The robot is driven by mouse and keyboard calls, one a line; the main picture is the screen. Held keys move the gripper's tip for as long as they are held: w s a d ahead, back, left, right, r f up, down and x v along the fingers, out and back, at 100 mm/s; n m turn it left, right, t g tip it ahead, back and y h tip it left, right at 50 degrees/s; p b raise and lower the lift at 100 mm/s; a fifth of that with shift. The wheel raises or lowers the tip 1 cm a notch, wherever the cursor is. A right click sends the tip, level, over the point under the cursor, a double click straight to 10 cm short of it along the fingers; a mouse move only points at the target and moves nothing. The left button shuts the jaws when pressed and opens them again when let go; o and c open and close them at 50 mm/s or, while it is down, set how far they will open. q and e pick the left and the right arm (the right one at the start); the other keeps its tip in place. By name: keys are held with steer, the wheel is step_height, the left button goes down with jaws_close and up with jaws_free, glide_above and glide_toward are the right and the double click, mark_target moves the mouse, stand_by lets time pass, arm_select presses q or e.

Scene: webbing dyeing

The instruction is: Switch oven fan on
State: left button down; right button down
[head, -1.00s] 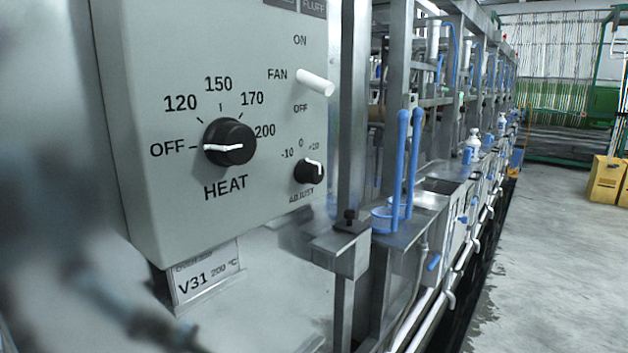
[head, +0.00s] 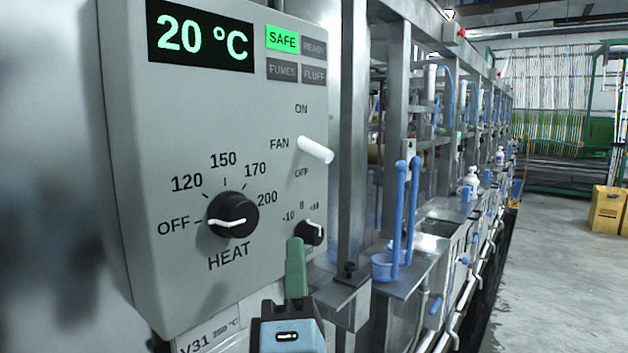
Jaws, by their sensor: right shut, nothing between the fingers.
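The grey oven control box (head: 140,180) fills the left of the head view. The white fan lever (head: 315,150) sticks out between the ON and OFF labels at its right side, its tip slanting down to the right. My right gripper (head: 296,265) is at the bottom middle, with green fingertips pointing up. It is shut and empty, below the lever and apart from it, just under the small adjust knob (head: 309,232). My left gripper is not in view.
The display (head: 200,36) reads 20 °C, and the green SAFE lamp (head: 282,39) is lit. The black heat knob (head: 233,214) points to OFF. A metal post (head: 352,130) and blue pipes (head: 399,220) stand right of the box. Open floor (head: 565,290) lies far right.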

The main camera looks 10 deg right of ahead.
steer(key=p, duration=0.4)
glide_toward(313, 155)
steer(key=w+a+r, duration=0.2)
steer(key=w, duration=0.1)
steer(key=shift+w+d+r+p, duration=0.3)
steer(key=shift+d+r+p, duration=0.05)
steer(key=shift+d, duration=0.15)
steer(key=shift+w+d+r+p, duration=0.3)
steer(key=shift+d, duration=0.25)
steer(key=shift+w+d+r, duration=0.1)
steer(key=shift+w+d, duration=0.05)
steer(key=shift+d, duration=0.2)
